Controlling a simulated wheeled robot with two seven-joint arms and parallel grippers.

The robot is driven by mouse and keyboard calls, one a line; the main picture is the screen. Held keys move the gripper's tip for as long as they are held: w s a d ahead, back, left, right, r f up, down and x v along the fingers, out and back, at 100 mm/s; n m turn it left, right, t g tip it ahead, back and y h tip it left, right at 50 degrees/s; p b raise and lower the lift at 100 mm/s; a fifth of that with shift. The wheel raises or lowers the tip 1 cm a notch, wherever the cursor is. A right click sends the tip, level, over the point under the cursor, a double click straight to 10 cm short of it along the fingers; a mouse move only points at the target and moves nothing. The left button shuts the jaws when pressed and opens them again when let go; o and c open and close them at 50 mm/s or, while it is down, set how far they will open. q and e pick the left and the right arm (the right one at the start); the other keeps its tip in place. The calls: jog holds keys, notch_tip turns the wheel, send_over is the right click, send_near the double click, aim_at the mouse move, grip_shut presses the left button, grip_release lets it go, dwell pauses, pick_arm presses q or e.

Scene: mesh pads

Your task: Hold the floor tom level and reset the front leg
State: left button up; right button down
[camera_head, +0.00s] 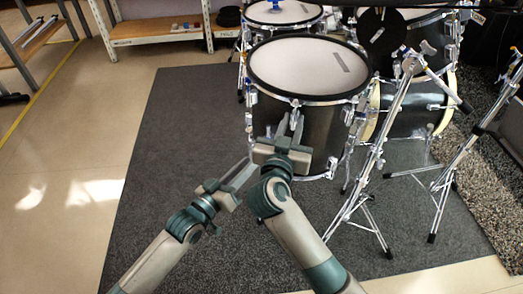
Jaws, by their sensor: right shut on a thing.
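The floor tom (325,124) stands on the dark mat in the centre, with a dark shell, chrome lugs and a white head (305,66) inside a black hoop. The head looks about level. My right gripper (291,123) is at the front of the shell and is shut on what seems to be the front leg or its bracket. The gripper hides most of that part. My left gripper (245,168) is low at the tom's left front side. Whether its fingers are apart or touch anything is unclear.
A chrome stand (391,117) stands close on the right, with another stand (486,124) farther right. More drums (284,12) and a black round pad (381,30) are behind. A wooden shelf (156,30) is at the back left. The grey mat (185,115) is clear to the left.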

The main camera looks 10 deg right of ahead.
pick_arm(q)
jog(key=shift+w+d+n, duration=0.5)
jog(key=shift+w+n, duration=0.05)
jog(key=shift+n, duration=1.15)
jog(key=shift+w+d+n, duration=0.55)
jog(key=shift+w+n, duration=0.05)
jog(key=shift+n, duration=1.1)
jog(key=shift+w+d+n, duration=0.5)
jog(key=shift+w+n, duration=0.05)
jog(key=shift+n, duration=1.15)
grip_shut()
